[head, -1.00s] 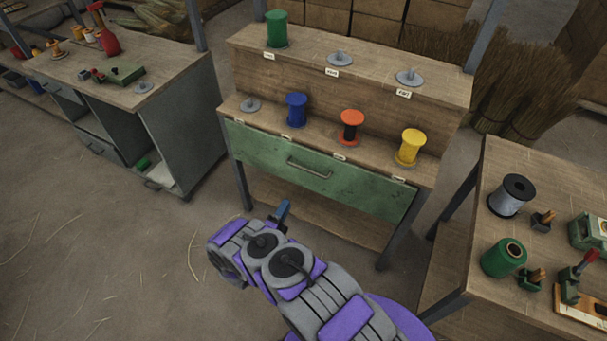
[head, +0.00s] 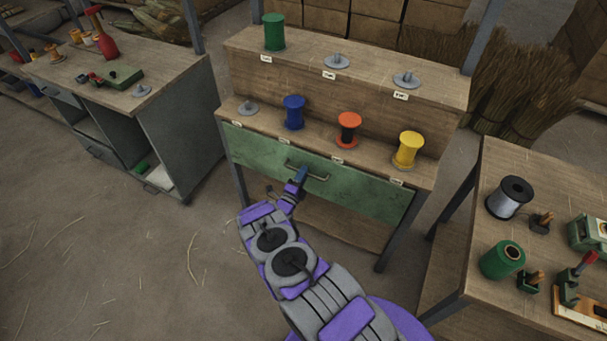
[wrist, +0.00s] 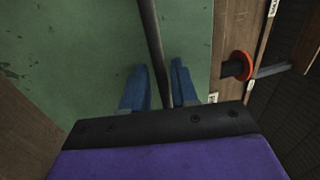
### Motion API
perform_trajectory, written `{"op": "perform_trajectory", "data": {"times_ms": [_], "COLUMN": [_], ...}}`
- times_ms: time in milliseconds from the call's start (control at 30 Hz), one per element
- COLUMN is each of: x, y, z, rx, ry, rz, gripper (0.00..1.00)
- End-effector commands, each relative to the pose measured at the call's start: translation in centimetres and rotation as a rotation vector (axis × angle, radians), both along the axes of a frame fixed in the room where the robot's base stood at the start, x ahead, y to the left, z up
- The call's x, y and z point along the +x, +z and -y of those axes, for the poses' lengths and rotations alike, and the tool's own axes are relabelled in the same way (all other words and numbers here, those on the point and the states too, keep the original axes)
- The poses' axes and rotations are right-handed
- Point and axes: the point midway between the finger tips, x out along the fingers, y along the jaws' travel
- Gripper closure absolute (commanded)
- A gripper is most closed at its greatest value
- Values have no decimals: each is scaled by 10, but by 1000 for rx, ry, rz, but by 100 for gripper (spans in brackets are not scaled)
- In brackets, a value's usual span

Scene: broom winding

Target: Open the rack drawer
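The rack (head: 340,210) stands ahead with a green drawer (head: 360,190) below its shelves. The drawer front looks flush with the rack, so it appears shut. Its grey bar handle (head: 318,177) sits at the middle of the front. My gripper (head: 302,172) is at the handle. In the wrist view the handle bar (wrist: 154,50) runs between the two blue fingers of my gripper (wrist: 160,88), which stand apart with a gap on each side of the bar. The green drawer front (wrist: 80,60) fills much of the wrist view.
Spools in green (head: 274,32), blue (head: 294,113), orange (head: 348,128) and yellow (head: 408,150) stand on the rack shelves. A workbench (head: 540,170) with spools and tools is close on the right. A grey cabinet (head: 180,130) stands left. The floor at front left is clear.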

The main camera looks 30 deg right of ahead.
Motion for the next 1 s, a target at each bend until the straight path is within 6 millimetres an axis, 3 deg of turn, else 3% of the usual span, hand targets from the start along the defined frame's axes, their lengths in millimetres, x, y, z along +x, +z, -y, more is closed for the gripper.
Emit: {"op": "perform_trajectory", "data": {"times_ms": [367,700,1000], "x": [4,4,4], "y": [2,1,0], "z": [5,5,4], "rx": [-2,-1,-1], "ry": [1,1,1], "rz": [0,-2,-2], "gripper": [71,100,100]}}
